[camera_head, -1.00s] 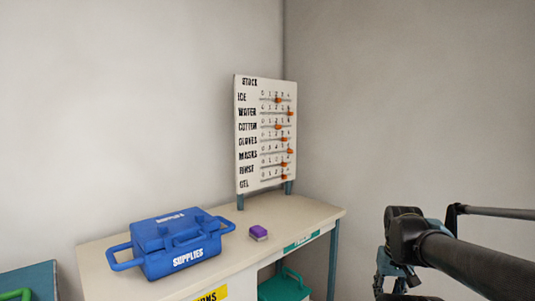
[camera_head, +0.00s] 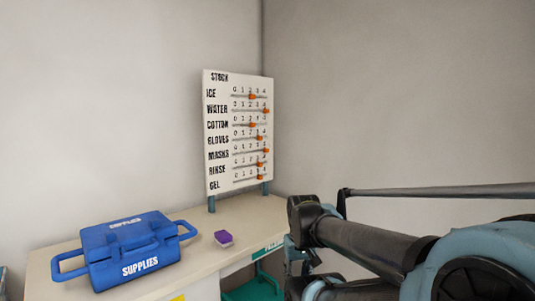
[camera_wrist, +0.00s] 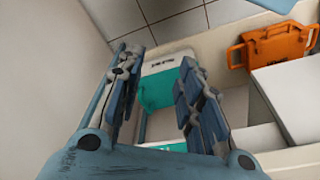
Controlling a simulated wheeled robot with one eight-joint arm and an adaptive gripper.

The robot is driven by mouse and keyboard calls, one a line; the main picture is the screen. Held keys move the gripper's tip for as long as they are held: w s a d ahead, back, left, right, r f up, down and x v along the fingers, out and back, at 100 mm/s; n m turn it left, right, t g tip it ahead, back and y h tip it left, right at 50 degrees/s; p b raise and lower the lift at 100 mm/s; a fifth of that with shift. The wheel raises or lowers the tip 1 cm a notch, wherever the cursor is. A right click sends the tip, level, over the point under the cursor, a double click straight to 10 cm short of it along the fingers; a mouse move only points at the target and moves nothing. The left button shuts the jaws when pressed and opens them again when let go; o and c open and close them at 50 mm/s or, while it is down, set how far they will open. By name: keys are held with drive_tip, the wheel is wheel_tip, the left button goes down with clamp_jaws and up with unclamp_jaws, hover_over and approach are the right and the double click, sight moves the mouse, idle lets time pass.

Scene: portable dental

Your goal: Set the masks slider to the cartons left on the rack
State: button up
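The white stock board (camera_head: 225,130) stands upright on legs at the back of the counter. Its rows of orange sliders are labelled ice, water, cotton, gloves, masks, rinse and gel. The masks slider (camera_head: 265,150) sits near the right end of its track, apparently at 4. The cartons and their rack cannot be made out in either view. My gripper (camera_wrist: 156,60) is open and empty in the wrist view, its two fingers apart above a teal and white container (camera_wrist: 158,90). In the head view my arm is at lower right, apart from the board.
A teal bin (camera_head: 255,288) is below the counter. An orange case (camera_wrist: 272,46) shows in the wrist view. Walls close the corner behind the board.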

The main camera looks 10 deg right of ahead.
sight(266, 150)
drive_tip(key=shift+o, duration=0.6)
drive_tip(key=w+a+r+n+t+y, duration=0.2)
drive_tip(key=w+a+r+y, duration=0.15)
drive_tip(key=w+r, duration=0.55)
drive_tip(key=w+a+r+n+t+y, duration=0.2)
drive_tip(key=w+a+r+y, duration=0.15)
drive_tip(key=w+r, duration=0.6)
drive_tip(key=w+d+r+n+t+y, duration=0.2)
drive_tip(key=w+d+r+t, duration=0.2)
drive_tip(key=w+d+r, duration=0.55)
drive_tip(key=w+d+r+n+t+y, duration=0.1)
drive_tip(key=w+d+r+t+y, duration=0.2)
drive_tip(key=w+d, duration=0.75)
drive_tip(key=w+a+t+h, duration=0.1)
drive_tip(key=w+a, duration=1.2)
drive_tip(key=w, duration=0.4)
drive_tip(key=shift+w+a+f, duration=0.15)
drive_tip(key=shift+a+f, duration=0.1)
clamp_jaws()
